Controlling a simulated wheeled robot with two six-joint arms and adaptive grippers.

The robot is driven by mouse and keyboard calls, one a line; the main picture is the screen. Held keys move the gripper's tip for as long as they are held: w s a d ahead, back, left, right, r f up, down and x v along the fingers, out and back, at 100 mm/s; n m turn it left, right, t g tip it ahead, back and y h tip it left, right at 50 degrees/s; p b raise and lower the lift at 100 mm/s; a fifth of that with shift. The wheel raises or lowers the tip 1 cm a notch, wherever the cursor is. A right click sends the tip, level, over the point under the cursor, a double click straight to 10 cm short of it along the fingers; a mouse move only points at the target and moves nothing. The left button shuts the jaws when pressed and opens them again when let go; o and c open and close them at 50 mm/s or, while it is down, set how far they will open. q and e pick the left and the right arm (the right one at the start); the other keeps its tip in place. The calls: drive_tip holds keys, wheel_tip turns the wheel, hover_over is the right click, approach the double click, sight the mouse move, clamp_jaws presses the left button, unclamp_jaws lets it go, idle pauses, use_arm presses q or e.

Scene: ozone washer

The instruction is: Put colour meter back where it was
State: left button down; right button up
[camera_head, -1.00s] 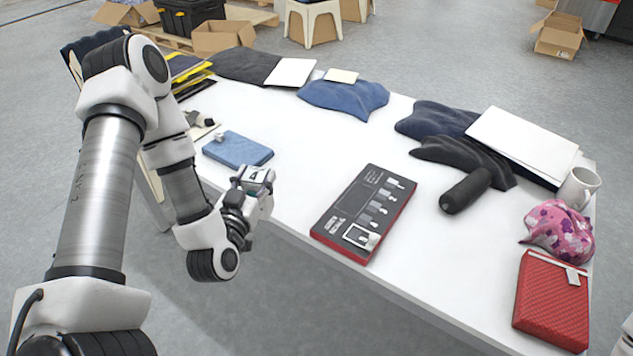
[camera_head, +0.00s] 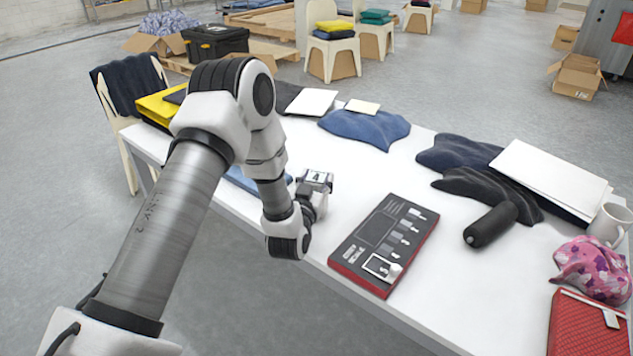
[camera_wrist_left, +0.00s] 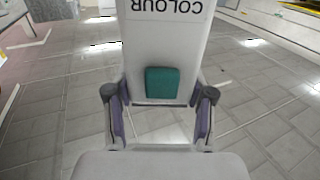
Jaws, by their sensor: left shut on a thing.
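In the left wrist view the meter (camera_wrist_left: 165,45) is white, with the word COLOUR upside down and a green patch, between the two fingers. The board (camera_head: 375,232) has a black face with several pale pictures and a white square outline near its front corner. A small white piece shows at that outline. My right gripper is out of view.
A blue cloth (camera_head: 240,179) lies partly behind my left arm. Dark garments (camera_head: 365,128), a black roller (camera_head: 491,224), a white panel (camera_head: 550,178), a mug (camera_head: 609,224), a pink cloth (camera_head: 592,268) and a red case (camera_head: 585,325) lie around the table. White table (camera_head: 345,165) is bare behind the board.

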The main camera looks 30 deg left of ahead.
use_arm(q)
drive_tip(key=shift+f, duration=0.4)
drive_tip(key=shift+c, duration=2)
unclamp_jaws()
drive_tip(key=shift+f, duration=0.1)
drive_tip(key=shift+r, duration=0.25)
drive_tip(key=b+v, duration=0.1)
drive_tip(key=v, duration=1.1)
